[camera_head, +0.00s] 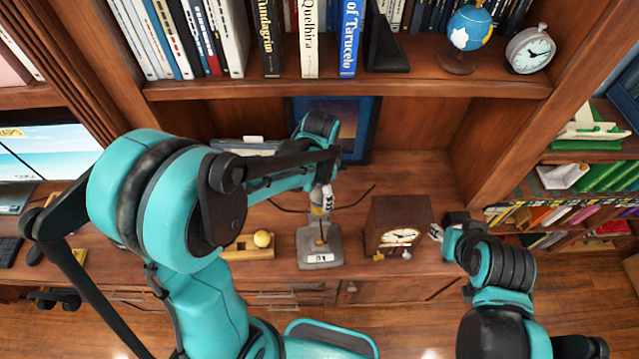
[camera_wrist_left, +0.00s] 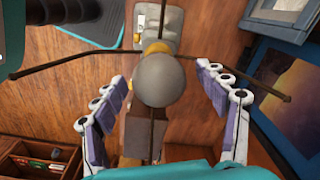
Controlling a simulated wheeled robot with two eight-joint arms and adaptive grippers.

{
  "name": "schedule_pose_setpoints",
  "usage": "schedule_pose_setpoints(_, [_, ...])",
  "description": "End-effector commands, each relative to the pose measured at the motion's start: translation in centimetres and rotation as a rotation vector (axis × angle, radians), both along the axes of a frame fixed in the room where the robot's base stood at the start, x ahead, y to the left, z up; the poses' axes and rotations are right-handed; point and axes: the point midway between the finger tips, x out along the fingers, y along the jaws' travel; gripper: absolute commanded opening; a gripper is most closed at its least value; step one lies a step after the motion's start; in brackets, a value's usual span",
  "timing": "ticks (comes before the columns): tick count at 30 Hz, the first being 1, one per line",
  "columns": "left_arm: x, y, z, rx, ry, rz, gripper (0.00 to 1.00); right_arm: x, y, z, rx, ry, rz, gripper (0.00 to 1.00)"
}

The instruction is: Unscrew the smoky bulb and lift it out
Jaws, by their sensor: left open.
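The smoky bulb (camera_wrist_left: 165,80) is a grey, rounded bulb in the middle of the left wrist view. It sits over a brass-coloured socket (camera_wrist_left: 157,47) on a grey stand. In the head view the stand's base (camera_head: 320,258) is on the desk, and my arm and gripper cover the bulb. My left gripper (camera_head: 326,198) is above the stand. In the wrist view its open fingers (camera_wrist_left: 163,84) are on both sides of the bulb, with gaps visible. My right gripper (camera_head: 437,232) is beside the wooden clock; its fingers are too small to read.
A wooden clock (camera_head: 398,226) stands right of the stand. A wooden block with a yellow ball (camera_head: 263,239) is to its left. Thin dark rods (camera_wrist_left: 78,62) extend sideways near the bulb. A framed picture (camera_head: 355,125) leans behind. A bookshelf (camera_head: 350,88) overhangs the desk.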

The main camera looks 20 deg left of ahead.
Motion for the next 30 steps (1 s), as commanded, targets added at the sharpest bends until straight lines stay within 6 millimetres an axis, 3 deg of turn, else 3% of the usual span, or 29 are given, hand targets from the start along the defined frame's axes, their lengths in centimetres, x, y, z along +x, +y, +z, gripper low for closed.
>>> schedule_pose_setpoints(4, [0.0, 0.02, -0.98, 0.0, 0.0, 0.0, 0.73, 0.0, 0.0, -0.11, 0.0, 0.0, 0.0, 0.4])
schedule_pose_setpoints(12, [0.0, 0.03, -1.1, 0.0, 0.0, 0.001, 0.73, 0.0, 0.0, -0.09, 0.0, 0.0, 0.0, 0.4])
schedule_pose_setpoints(17, [0.0, 0.03, -1.08, 0.0, 0.0, 0.001, 0.34, 0.01, 0.0, -0.09, 0.0, 0.0, 0.0, 0.4])
schedule_pose_setpoints(25, [-0.01, 0.02, -1.11, 0.0, 0.0, 0.016, 0.31, 0.01, 0.0, -0.18, 0.0, 0.0, 0.0, 0.4])
schedule_pose_setpoints(30, [0.01, 0.02, -1.22, 0.0, -0.001, 0.149, 0.31, 0.0, 0.0, -0.74, 0.0, 0.0, 0.0, 0.4])
